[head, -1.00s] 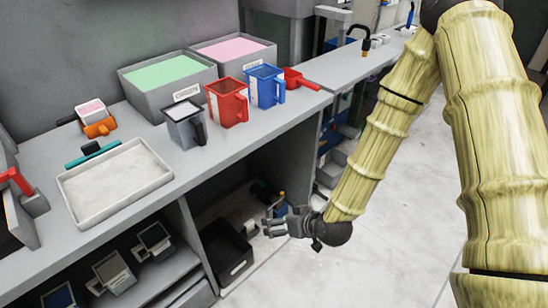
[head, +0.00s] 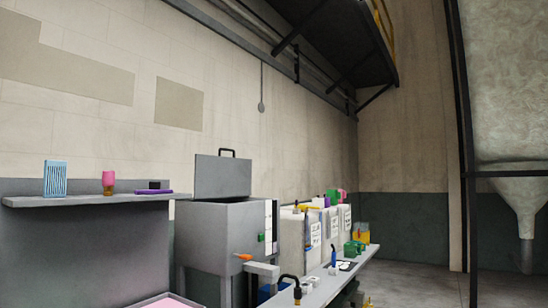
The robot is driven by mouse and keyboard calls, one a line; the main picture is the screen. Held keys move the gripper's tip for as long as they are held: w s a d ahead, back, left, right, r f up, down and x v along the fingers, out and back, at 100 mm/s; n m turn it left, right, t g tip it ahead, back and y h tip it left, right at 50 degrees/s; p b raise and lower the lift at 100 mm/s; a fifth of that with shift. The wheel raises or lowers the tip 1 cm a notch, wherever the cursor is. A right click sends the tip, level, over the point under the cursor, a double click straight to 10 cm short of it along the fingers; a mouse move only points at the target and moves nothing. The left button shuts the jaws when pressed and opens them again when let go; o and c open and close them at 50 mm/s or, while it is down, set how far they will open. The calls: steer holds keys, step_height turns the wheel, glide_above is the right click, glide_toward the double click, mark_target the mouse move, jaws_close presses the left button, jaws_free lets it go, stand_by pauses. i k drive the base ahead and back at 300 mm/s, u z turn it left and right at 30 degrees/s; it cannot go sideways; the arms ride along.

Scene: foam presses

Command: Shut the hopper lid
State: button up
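A grey metal hopper (head: 212,230) stands behind the workbench, left of the middle in the head view. Its grey lid (head: 222,178) stands raised, roughly upright, at the back of the hopper's top. A black handle (head: 227,152) sits on the lid's upper edge. The hopper's front has an orange part and a green button, with white labels on its right side. My gripper and arm are not in view.
A wall shelf (head: 90,198) at left holds a striped box, a pink-topped bottle and small items. Right of the hopper, white machines (head: 300,230) line the wall behind a narrow bench (head: 345,280). Clear floor (head: 420,280) lies right of the bench. A large funnel (head: 520,185) hangs at far right.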

mark_target(216, 177)
steer(key=z, duration=0.8)
steer(key=i, duration=2.15)
steer(key=u, duration=1.25)
steer(key=i, duration=0.45)
steer(key=u, duration=0.3)
